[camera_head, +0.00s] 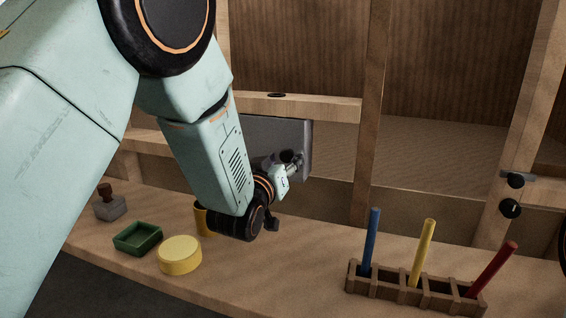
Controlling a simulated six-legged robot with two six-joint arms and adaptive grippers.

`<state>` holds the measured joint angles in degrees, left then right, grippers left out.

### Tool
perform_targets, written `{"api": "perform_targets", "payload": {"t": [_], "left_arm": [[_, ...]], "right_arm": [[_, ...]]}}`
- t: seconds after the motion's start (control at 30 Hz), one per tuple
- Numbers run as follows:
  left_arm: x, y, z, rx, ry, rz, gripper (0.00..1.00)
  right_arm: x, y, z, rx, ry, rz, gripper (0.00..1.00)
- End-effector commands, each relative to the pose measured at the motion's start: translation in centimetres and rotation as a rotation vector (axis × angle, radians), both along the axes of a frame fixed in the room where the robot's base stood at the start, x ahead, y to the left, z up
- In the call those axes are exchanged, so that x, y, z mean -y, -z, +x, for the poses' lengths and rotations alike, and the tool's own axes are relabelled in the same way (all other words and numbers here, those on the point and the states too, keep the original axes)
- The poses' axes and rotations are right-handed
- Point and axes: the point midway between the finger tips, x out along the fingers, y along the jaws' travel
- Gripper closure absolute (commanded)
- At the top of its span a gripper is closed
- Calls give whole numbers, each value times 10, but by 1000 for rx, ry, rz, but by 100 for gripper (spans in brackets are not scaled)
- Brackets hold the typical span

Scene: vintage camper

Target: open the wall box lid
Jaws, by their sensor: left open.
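The grey wall box (290,131) sits at the back of the counter below a wooden rail. My left arm covers its left part, so I see only its upper edge and right side. I cannot make out from here how its lid stands. My left gripper (293,160) is open, small in the picture, and in front of the box's right part. I cannot tell whether its fingers touch the box. My right gripper is not in view.
A wooden rack (416,291) holds blue, yellow and red sticks at the right front. A green tray (138,238), a round yellow lid (180,254), a yellow cup (202,219) and a stamp-like block (110,207) stand at the left. Wooden posts (372,115) frame the back.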

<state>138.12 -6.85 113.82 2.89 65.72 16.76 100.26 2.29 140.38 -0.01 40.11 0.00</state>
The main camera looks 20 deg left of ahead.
Motion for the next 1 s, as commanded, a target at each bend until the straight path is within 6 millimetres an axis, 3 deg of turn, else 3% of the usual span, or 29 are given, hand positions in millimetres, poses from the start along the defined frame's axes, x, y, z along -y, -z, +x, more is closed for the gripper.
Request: {"api": "perform_targets", "payload": {"t": [0.2,0.8,1.0], "left_arm": [[0,0,1,-1,0,0,48],[0,0,1,-1,0,1,99],[0,0,1,-1,0,1,100]], "right_arm": [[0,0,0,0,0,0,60],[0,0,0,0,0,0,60],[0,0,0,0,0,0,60]]}}
